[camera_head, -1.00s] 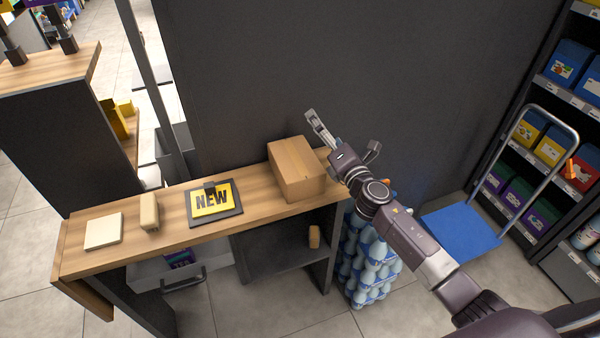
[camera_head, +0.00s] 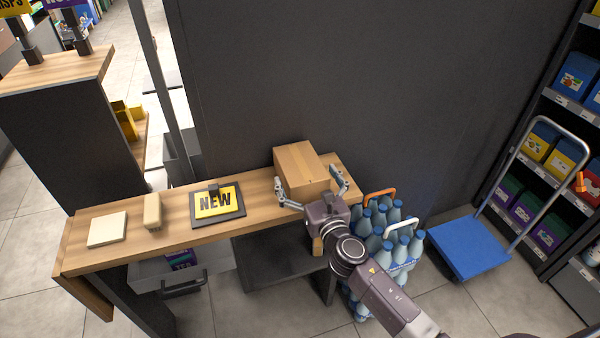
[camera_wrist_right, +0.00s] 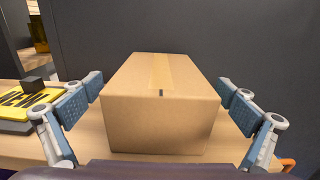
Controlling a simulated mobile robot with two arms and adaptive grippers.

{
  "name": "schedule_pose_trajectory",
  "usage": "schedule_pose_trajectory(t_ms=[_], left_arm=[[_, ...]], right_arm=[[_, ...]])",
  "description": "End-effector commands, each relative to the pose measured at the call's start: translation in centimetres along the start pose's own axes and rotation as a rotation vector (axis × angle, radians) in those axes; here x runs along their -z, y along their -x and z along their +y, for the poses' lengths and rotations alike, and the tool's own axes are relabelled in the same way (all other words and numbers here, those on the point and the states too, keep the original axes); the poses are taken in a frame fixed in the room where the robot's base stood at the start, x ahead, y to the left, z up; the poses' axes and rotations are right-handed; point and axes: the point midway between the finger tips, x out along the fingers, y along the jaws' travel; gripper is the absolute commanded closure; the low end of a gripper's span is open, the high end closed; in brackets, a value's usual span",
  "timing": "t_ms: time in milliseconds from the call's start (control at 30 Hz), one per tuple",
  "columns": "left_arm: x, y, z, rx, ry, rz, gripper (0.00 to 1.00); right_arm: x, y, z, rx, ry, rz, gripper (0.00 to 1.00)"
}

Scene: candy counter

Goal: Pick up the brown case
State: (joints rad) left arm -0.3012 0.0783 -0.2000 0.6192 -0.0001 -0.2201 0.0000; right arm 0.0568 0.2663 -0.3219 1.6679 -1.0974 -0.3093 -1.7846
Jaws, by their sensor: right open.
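The brown case (camera_head: 303,168) is a closed cardboard box on the right part of the wooden counter (camera_head: 262,201), against the dark wall. My right gripper (camera_head: 309,181) is open at the near side of the case, one finger toward each side. In the right wrist view the case (camera_wrist_right: 160,120) fills the middle, and the open fingers of my right gripper (camera_wrist_right: 160,103) stand left and right of it with gaps. The fingers do not appear to touch it. My left gripper is not in view.
A yellow NEW sign (camera_head: 216,203), a cream block (camera_head: 153,211) and a pale square pad (camera_head: 108,229) lie on the counter to the left. Blue bottles (camera_head: 400,250) stand on the right by a blue cart (camera_head: 468,247). An open drawer (camera_head: 190,279) sits below.

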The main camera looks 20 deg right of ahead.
Motion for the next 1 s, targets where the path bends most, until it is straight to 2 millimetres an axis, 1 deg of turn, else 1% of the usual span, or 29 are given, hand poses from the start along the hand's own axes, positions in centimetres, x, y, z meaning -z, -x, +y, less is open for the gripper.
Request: schedule_pose_trajectory(t_ms=[100,200,300,400,600,1000], left_arm=[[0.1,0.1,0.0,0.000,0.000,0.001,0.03],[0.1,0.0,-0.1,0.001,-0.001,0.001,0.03],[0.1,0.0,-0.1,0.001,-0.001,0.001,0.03],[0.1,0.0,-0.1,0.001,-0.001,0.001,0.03],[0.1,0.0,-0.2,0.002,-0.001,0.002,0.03],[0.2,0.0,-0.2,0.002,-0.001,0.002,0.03]], right_arm=[[-0.2,-1.9,0.0,0.001,-0.002,-0.002,0.00],[-0.1,-3.3,0.0,0.000,-0.002,-0.001,0.00],[-0.1,-4.2,-0.1,0.001,-0.002,-0.001,0.00],[0.0,-4.5,0.0,0.000,-0.002,0.001,0.00],[0.0,-4.5,0.0,-0.001,-0.002,0.000,0.01],[-0.1,-4.5,0.0,-0.001,-0.002,0.000,0.45]])
